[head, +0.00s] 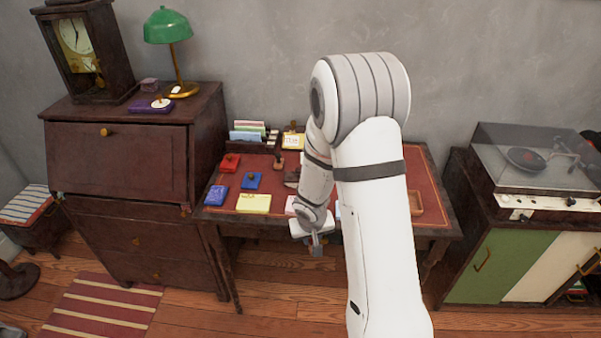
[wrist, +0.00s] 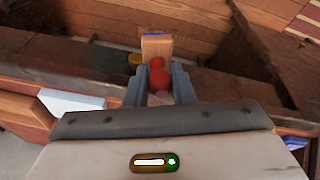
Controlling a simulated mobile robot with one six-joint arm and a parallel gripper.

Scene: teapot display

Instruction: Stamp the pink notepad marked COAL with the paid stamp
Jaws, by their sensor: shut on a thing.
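My gripper (head: 317,246) hangs at or just beyond the front edge of the desk in the head view. In the wrist view my gripper (wrist: 159,88) is shut on a stamp with a red handle (wrist: 157,76) and a wooden block (wrist: 157,47) with a blue edge. I cannot read any marking on the stamp. A pinkish pad (head: 290,206) shows in part on the desk beside my arm in the head view. My arm hides most of it, and no COAL lettering is legible.
The red-topped desk (head: 388,160) holds a yellow pad (head: 253,204), red (head: 230,163) and blue (head: 217,195) pads or boxes, another stamp (head: 278,162) and a wooden tray (head: 416,203). A letter rack (head: 248,133) stands at the back. A dark cabinet (head: 120,165) adjoins on the left.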

